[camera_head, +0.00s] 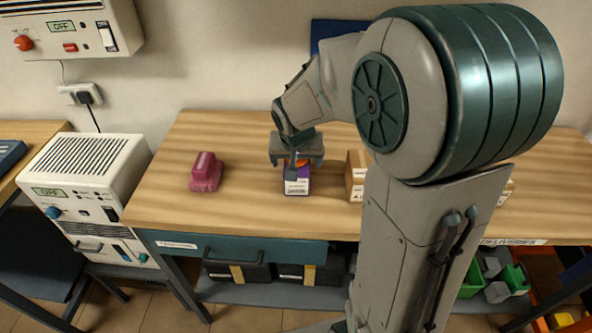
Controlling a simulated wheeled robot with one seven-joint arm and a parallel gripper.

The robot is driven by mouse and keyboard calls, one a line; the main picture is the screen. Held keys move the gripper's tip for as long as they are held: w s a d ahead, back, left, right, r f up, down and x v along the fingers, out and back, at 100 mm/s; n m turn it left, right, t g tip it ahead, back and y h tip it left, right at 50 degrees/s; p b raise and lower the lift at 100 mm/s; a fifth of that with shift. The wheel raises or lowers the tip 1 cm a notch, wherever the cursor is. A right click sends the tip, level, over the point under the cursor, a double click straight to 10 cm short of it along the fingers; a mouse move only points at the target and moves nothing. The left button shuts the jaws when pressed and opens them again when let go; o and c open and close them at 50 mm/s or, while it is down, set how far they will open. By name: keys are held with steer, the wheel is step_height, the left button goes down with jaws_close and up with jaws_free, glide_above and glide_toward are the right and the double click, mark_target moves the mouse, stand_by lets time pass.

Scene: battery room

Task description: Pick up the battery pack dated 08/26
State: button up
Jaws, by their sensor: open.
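A small purple box with an orange top and a white label (297,186) stands on the wooden bench (237,205), under my gripper. My gripper (296,163) points down over this box, with its jaws open and apart at the top of it. It partly covers the box's top, and I cannot tell whether it touches. A dark pink block-shaped object (205,174) sits on the bench to the left, clear of the gripper. No date can be read at this size, so I cannot tell which thing is the pack dated 08/26.
Cardboard boxes (355,178) stand close to the right of the purple box, partly behind my arm. A white unit with an OFF display (85,170) stands left of the bench. Black cases (238,272) lie below. The bench between the pink object and purple box is clear.

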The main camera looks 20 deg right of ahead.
steer(key=shift+x, duration=1.35)
steer(key=c, duration=1.6)
steer(key=shift+r, duration=0.25)
